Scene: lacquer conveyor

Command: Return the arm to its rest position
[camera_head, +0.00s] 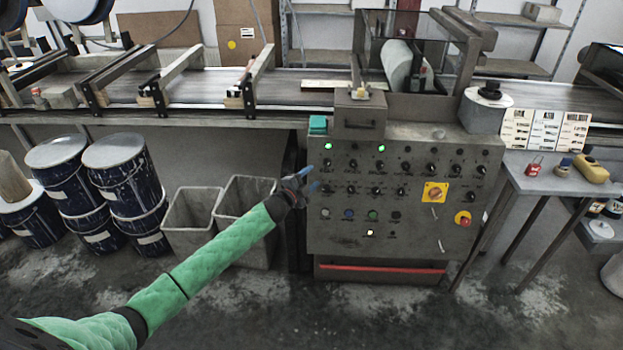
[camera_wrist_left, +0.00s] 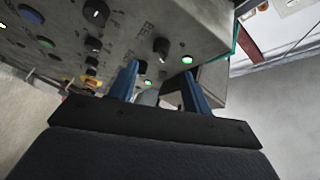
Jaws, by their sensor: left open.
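My left arm, in a green quilted sleeve, reaches in from the lower left of the head view. My left gripper (camera_head: 311,178) is at the left edge of the grey control panel (camera_head: 335,212). It is open, with nothing seen between its fingers. In the left wrist view the two blue fingers of the gripper (camera_wrist_left: 160,82) are spread apart, with the panel (camera_wrist_left: 55,17) and a black knob (camera_wrist_left: 161,46) beyond them. I cannot tell whether a fingertip touches the panel. My right gripper is not in view.
Blue drums (camera_head: 128,180) stand at the left. The conveyor (camera_head: 200,84) runs across the back. A side table (camera_head: 545,178) with a red padlock (camera_head: 534,166) stands at the right. The floor in front is clear.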

